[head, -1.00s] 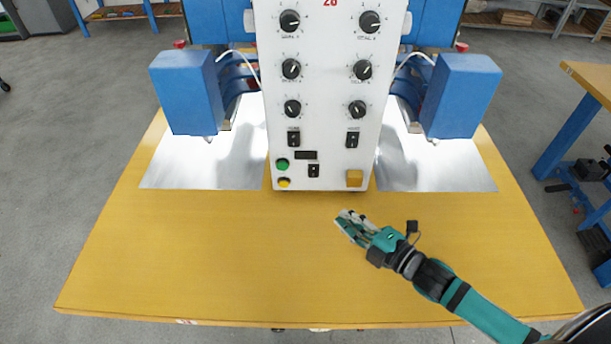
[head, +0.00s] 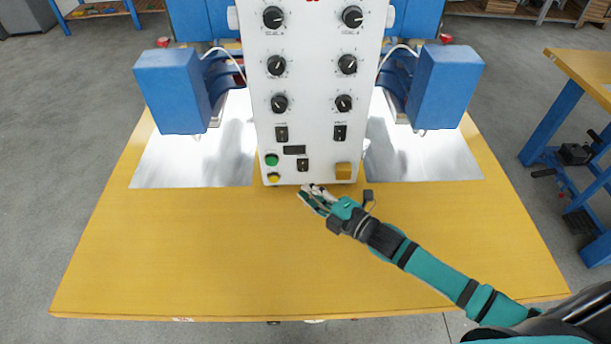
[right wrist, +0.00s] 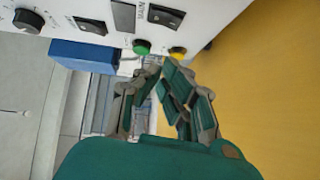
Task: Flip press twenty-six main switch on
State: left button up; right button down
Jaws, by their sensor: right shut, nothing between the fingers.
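The press's white control panel (head: 315,110) stands at the back of the yellow table. A small black rocker switch (head: 303,165) sits low on it, right of the green button (head: 271,160) and below a dark display (head: 294,150). In the right wrist view this switch (right wrist: 166,16) has a label beside it that seems to read MAIN; its position is too small to tell. My right gripper (head: 309,193) is shut and empty, just in front of and below the panel's lower edge, apart from the switch. In the right wrist view its fingers (right wrist: 160,78) point toward the panel. My left gripper is out of view.
A yellow button (head: 273,177) sits under the green one, and a yellow square (head: 343,171) at the panel's lower right. Two more rockers (head: 281,133) (head: 340,132) and several knobs are above. Blue press heads (head: 172,92) (head: 447,88) flank the panel. The front tabletop (head: 190,255) is clear.

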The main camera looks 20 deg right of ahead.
send_near(289, 167)
jog(key=w+a, duration=0.2)
jog(key=shift+w+f, duration=0.15)
jog(key=shift+w, duration=0.45)
jog(key=shift+w+d+f+n+t+b, duration=0.1)
jog(key=shift+w+f+n+t+b, duration=0.2)
jog(key=shift+b, duration=0.55)
jog(key=shift+r+p, duration=0.15)
jog(key=shift+p, duration=0.15)
jog(key=shift+s, duration=0.15)
